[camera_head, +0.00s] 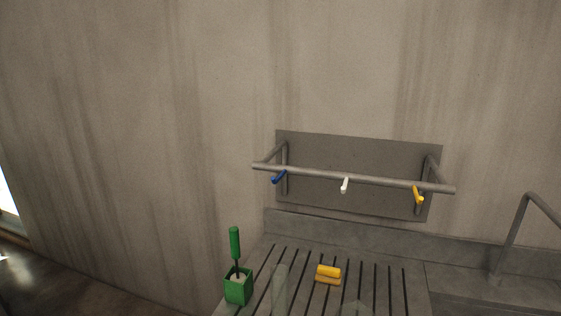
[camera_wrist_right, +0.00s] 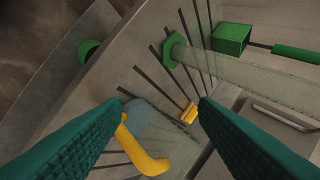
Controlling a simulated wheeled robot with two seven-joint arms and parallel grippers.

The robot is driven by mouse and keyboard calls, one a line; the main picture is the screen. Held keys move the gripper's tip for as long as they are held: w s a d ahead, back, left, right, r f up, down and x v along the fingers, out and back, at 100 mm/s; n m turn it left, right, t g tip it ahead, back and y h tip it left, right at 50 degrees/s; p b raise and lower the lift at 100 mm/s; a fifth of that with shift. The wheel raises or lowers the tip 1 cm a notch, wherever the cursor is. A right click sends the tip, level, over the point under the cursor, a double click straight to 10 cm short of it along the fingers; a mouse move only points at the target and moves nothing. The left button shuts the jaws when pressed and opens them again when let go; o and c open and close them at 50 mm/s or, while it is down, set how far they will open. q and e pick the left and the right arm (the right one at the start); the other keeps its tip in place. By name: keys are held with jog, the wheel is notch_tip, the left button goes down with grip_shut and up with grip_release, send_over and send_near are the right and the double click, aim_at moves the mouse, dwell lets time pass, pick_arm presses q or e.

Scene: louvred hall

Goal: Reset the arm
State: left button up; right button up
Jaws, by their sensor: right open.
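In the right wrist view, the two teal fingers of my right gripper (camera_wrist_right: 160,105) stand wide apart, open. A curved yellow piece (camera_wrist_right: 145,152) with a grey-blue part shows between them in the picture; I cannot tell its distance, and neither finger visibly grips it. A small yellow block (camera_wrist_right: 189,113) appears further off on the slatted surface, near the tip of the right-hand finger. The yellow block also shows in the head view (camera_head: 328,274). Neither gripper is visible in the head view, and my left gripper appears in no frame.
A slatted counter (camera_head: 258,265) bears a green holder (camera_head: 238,288) with a green-handled brush (camera_head: 235,243) and a translucent upright object (camera_head: 279,290). Above, a wall rail (camera_head: 375,181) carries blue (camera_head: 278,177), white (camera_head: 344,185) and yellow (camera_head: 418,196) hooks. A bent pipe (camera_head: 518,225) stands right.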

jog(key=s+d+f+m+g, duration=0.35)
jog(key=s+d+m, duration=0.35)
jog(key=s+m, duration=0.35)
jog(key=s+d+f+m+g, duration=0.35)
jog(key=s+d+m, duration=0.25)
jog(key=s+m, duration=0.4)
jog(key=s+f+b+x, duration=0.1)
jog(key=s+b+x, duration=0.1)
jog(key=x, duration=1.1)
jog(key=s+d+b+x, duration=0.1)
jog(key=s+x, duration=0.2)
jog(key=x, duration=1.1)
jog(key=s+d+f+g+b, duration=0.1)
jog(key=s+d+f+b, duration=0.1)
jog(key=s+f, duration=1.4)
notch_tip(320, 180, down, 4)
jog(key=shift+s+d+f+b, duration=0.1)
jog(key=shift+s+d+b, duration=0.05)
jog(key=shift+d+b, duration=0.25)
jog(key=shift+s, duration=0.15)
jog(key=shift+c, duration=0.3)
